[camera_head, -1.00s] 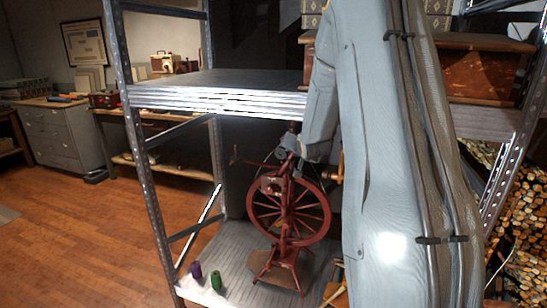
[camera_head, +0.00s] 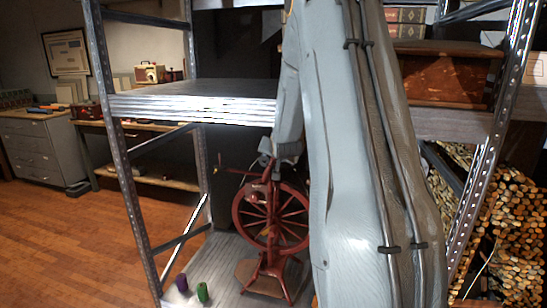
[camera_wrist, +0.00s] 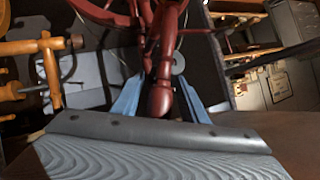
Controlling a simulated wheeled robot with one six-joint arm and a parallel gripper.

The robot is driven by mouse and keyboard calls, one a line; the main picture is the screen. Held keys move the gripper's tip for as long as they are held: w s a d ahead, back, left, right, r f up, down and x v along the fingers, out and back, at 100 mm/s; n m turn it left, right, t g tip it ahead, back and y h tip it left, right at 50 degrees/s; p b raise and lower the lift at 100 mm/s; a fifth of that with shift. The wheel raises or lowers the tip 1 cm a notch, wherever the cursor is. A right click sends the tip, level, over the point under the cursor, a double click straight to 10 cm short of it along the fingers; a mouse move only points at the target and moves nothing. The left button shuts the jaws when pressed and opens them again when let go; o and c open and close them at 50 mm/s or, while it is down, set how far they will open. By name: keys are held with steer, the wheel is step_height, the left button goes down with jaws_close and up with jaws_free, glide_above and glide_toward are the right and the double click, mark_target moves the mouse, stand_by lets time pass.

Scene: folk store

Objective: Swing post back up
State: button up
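A dark red spinning wheel (camera_head: 237,215) stands on the lower shelf of a metal rack in the head view. My gripper (camera_head: 266,158) reaches down from the upper right to its top, partly hidden by my own grey arm. In the wrist view a red post with a rounded end (camera_wrist: 160,101) lies between the two blue fingers of my gripper (camera_wrist: 160,97). The fingers are spread, with a visible gap on each side of the post. I cannot tell the post's tilt clearly. The right side of the wheel is partly hidden by my arm.
The upper shelf (camera_head: 190,108) crosses in front, above the wheel. Purple (camera_head: 182,283) and green (camera_head: 202,293) spools stand on the lower shelf at the front left. A wooden chest (camera_head: 445,75) sits at the upper right. Stacked logs (camera_head: 510,230) fill the right. Floor at left is clear.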

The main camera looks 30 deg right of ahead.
steer(key=b+v, duration=0.1)
steer(key=v, duration=0.6)
steer(key=shift+s+r+b, duration=0.2)
steer(key=shift+s+b, duration=0.15)
steer(key=shift+a, duration=0.15)
